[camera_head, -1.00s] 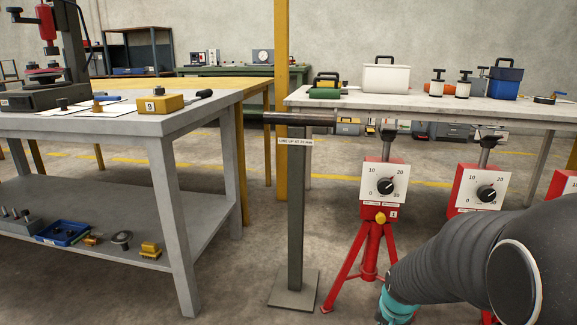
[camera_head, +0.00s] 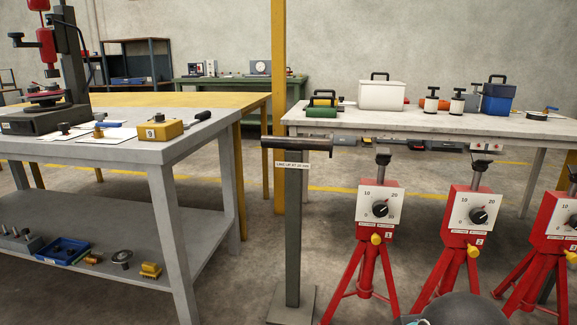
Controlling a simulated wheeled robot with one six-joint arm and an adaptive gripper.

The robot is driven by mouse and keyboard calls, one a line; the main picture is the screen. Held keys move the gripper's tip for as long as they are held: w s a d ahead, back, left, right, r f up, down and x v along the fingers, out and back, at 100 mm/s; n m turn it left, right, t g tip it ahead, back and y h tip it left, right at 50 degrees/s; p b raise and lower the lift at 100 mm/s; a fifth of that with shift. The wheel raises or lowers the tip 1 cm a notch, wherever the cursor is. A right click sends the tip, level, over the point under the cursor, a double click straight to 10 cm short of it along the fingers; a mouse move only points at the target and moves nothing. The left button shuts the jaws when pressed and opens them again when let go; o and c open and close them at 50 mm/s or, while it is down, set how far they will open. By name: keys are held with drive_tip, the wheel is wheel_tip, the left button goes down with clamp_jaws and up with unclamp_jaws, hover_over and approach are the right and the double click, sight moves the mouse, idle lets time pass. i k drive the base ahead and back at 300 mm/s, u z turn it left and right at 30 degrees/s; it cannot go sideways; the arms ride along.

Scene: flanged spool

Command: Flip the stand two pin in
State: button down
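Stand two (camera_head: 467,225) is a red tripod with a white dial face, standing in the middle of a row of similar stands at the right. Its small plate appears to read 2. Its yellow pin knob (camera_head: 472,252) sits low on the red body, facing me. Whether the pin is in or out I cannot tell. A dark part of my arm shows at the bottom edge, in front of stand two's legs. My gripper is out of view.
Stand one (camera_head: 376,215) is left of it and stand three (camera_head: 553,228) right, cut by the frame. A grey post (camera_head: 293,230) with a horizontal bar stands left. A white bench (camera_head: 400,121) is behind; a grey workbench (camera_head: 110,152) is at left.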

sight(472, 251)
drive_tip(key=z, duration=0.25)
drive_tip(key=k, duration=0.65)
drive_tip(key=z, duration=0.6)
drive_tip(key=k, duration=0.7)
drive_tip(key=u, duration=0.3)
drive_tip(key=i, duration=0.55)
drive_tip(key=u, duration=0.75)
drive_tip(key=i, duration=1.4)
drive_tip(key=z, duration=0.7)
